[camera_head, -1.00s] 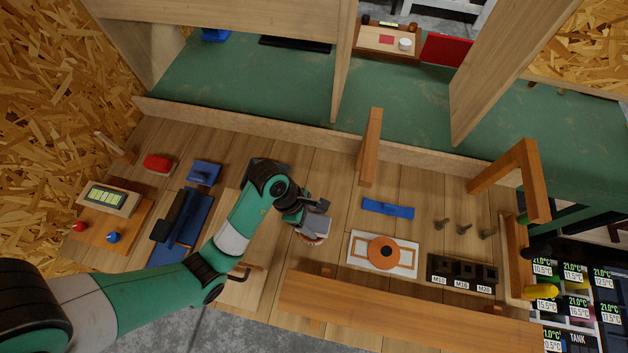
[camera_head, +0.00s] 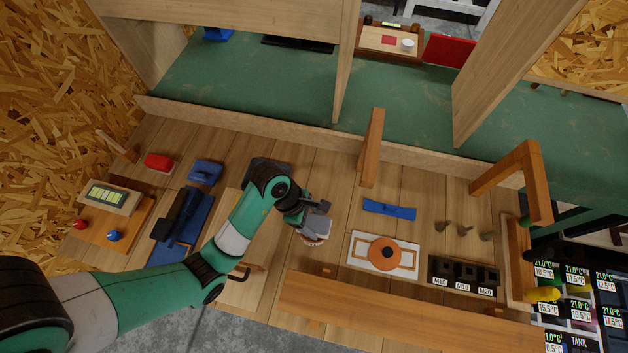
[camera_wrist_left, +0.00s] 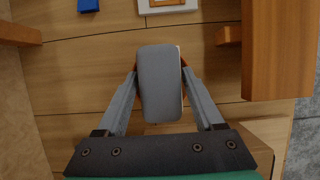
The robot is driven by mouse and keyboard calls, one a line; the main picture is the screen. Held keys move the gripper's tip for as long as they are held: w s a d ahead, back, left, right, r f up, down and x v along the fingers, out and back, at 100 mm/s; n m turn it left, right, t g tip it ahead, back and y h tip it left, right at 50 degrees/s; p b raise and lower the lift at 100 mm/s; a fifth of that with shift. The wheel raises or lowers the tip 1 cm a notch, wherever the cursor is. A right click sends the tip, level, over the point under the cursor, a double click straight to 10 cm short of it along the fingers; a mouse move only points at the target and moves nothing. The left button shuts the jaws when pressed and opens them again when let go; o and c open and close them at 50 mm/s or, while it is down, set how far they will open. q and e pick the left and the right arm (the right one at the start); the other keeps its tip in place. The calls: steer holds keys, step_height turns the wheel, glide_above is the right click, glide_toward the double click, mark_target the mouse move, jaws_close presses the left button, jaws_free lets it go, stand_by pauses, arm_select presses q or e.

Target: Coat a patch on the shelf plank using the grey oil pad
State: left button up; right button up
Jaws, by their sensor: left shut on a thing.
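My left gripper (camera_head: 316,222) is shut on the grey oil pad (camera_wrist_left: 160,85), whose rounded block fills the space between the fingers in the left wrist view. The pad also shows in the head view (camera_head: 318,227), over the middle of the bench. A small round pale-and-reddish thing (camera_head: 312,242) shows just below the pad; I cannot tell whether they touch. A paler board (camera_head: 240,290), possibly the shelf plank, lies partly hidden under my left arm. My right gripper is not in view.
A white plate with an orange disc (camera_head: 357,258), a blue bar (camera_head: 389,209) and a dark block with holes (camera_head: 462,274) lie to the right. A wooden rail (camera_head: 400,310) runs along the front. An upright wooden post (camera_head: 371,150) stands behind. Blue tools (camera_head: 185,225) lie left.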

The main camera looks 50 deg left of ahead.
mark_target(322, 223)
arm_select(q)
steer(key=shift+f, duration=0.35)
stand_by(1.2)
steer(key=shift+f, duration=0.2)
stand_by(0.8)
steer(key=shift+r+p, duration=0.1)
steer(key=shift+p, duration=0.25)
step_height(322, 223, up, 7)
steer(key=p, duration=0.9)
steer(key=shift+r, duration=0.15)
step_height(322, 223, up, 14)
steer(key=p, duration=1.4)
